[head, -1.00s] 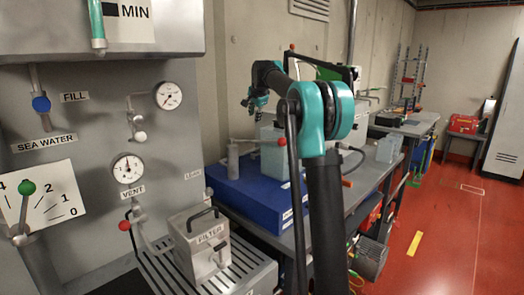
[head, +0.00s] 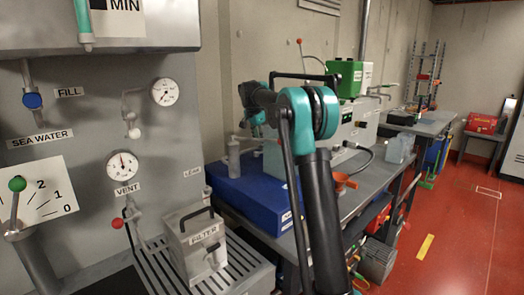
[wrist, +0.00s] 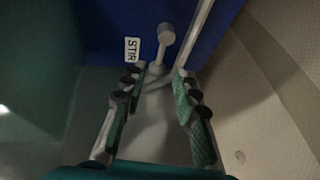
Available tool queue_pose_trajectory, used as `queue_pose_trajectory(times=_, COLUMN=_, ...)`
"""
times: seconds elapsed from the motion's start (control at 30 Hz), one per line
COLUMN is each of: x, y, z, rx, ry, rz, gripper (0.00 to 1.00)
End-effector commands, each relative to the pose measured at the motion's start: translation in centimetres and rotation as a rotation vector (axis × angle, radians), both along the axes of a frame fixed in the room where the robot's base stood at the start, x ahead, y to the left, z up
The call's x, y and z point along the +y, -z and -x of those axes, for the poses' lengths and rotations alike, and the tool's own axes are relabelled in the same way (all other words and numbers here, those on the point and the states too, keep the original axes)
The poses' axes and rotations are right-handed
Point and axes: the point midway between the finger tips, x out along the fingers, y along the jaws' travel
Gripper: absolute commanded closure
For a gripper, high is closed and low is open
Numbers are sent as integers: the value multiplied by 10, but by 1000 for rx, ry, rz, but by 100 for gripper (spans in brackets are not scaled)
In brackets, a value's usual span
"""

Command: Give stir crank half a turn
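The STIR label (wrist: 132,49) is on the blue box (wrist: 105,22) in the wrist view. Beside the label is a grey round-ended post (wrist: 166,34), and a pale rod (wrist: 196,32) runs up to its right. I cannot tell which of these is the stir crank. In the head view a grey upright cylinder (head: 233,158) stands on the blue box (head: 240,194), with a thin arm going right behind my arm. My gripper (wrist: 160,82) is open, its fingers apart, the post's lower end near the gap between the tips. Nothing is visibly held.
A grey FILTER box (head: 186,247) stands on a slatted tray at front left. Gauges, a VENT valve and a lever panel are on the left cabinet. A green-topped machine (head: 346,78) is behind my arm.

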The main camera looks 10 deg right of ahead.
Motion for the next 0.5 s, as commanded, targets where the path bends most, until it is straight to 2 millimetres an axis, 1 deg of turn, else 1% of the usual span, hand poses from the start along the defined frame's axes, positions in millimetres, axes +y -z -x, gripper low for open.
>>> queue_pose_trajectory(times=0.03, x=-3, y=10, z=-4, rx=0, ry=1, rz=0, gripper=70)
queue_pose_trajectory(times=0.1, x=-5, y=22, z=-9, rx=0, ry=1, rz=0, gripper=70)
queue_pose_trajectory(times=0.23, x=-9, y=42, z=-17, rx=-1, ry=1, rz=-1, gripper=70)
queue_pose_trajectory(times=0.4, x=-13, y=59, z=-24, rx=0, ry=0, rz=-2, gripper=70)
queue_pose_trajectory(times=0.5, x=-14, y=64, z=-26, rx=0, ry=0, rz=-2, gripper=70)
